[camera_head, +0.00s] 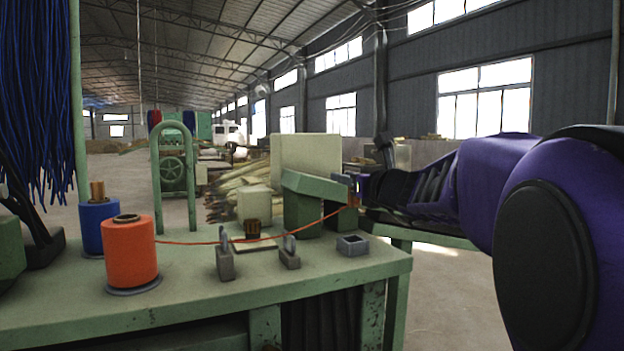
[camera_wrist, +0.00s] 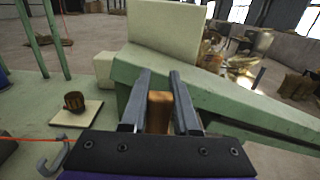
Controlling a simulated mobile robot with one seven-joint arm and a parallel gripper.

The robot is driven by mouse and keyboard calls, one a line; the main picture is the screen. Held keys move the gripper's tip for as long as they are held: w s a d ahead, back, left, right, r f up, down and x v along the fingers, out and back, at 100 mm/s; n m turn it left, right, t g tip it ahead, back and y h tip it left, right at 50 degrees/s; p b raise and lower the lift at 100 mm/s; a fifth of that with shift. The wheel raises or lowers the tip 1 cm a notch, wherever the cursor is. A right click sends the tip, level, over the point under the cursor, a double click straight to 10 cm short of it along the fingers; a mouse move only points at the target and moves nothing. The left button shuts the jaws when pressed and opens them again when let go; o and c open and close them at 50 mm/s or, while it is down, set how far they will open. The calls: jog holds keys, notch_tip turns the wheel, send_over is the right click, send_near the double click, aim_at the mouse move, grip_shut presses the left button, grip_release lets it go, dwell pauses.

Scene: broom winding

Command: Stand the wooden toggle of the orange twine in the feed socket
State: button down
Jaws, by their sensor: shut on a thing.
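The wooden toggle (camera_wrist: 159,112) is brown and stands between the two grey fingers of my gripper (camera_wrist: 160,78) in the wrist view. In the head view my gripper (camera_head: 352,188) is above the right part of the bench, close to a green block. The orange twine (camera_head: 318,221) runs from the orange spool (camera_head: 130,255) past two grey guides (camera_head: 225,262) (camera_head: 289,255) and up to my gripper. The feed socket (camera_head: 352,246), a small grey square box with an open top, sits below my gripper near the bench's right end. The toggle's lower end is hidden in the wrist view.
A blue spool (camera_head: 98,228) stands behind the orange one. A brown wooden piece (camera_head: 252,228) stands on a pale pad. The green sloped block (camera_head: 303,205) is beside my gripper, with a cream box (camera_head: 306,155) behind. A green arch (camera_head: 157,185) rises at the back left.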

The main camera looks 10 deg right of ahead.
jog(key=shift+f+b, duration=3.7)
jog(key=shift+f, duration=0.55)
jog(key=c, duration=0.6)
grip_release()
jog(key=shift+s, duration=0.1)
